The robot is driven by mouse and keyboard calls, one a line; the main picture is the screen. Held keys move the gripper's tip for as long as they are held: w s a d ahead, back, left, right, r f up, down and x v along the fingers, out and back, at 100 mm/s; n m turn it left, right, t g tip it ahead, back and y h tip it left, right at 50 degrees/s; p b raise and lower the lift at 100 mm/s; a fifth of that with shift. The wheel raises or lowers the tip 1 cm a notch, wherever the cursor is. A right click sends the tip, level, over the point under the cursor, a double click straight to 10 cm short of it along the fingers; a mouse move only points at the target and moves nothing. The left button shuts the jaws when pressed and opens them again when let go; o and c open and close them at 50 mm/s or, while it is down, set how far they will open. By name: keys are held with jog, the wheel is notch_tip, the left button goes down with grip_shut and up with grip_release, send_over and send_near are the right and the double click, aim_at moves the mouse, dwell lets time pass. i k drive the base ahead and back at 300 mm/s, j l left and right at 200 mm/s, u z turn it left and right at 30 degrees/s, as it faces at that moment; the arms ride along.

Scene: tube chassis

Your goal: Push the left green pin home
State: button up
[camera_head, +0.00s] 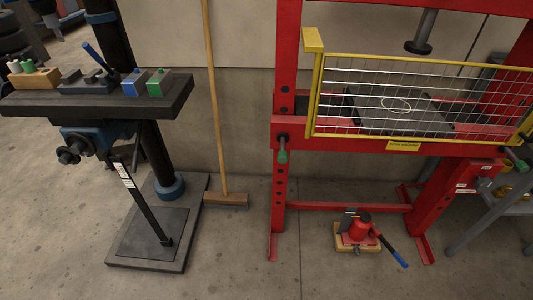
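The left green pin (282,156) sits at the left upright (283,190) of the red press, by the left end of the red cross beam. Its green grip sticks out from the front of the post, just below a dark round part. How deep it sits in its hole cannot be told. A second green pin (516,161) sticks out at the right upright, near the picture's right edge. My gripper is not in view.
A yellow-framed mesh guard (345,92) stands before the press bed. A red jack (359,230) with a blue-tipped handle is on the floor below. A broom (220,120) leans left of the press, beside a drill-press table (100,105). A grey bench (485,222) stands right. Floor before the left upright is clear.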

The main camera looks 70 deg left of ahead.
aim_at(282, 155)
jog(key=u, duration=2.2)
jog(key=k, duration=0.5)
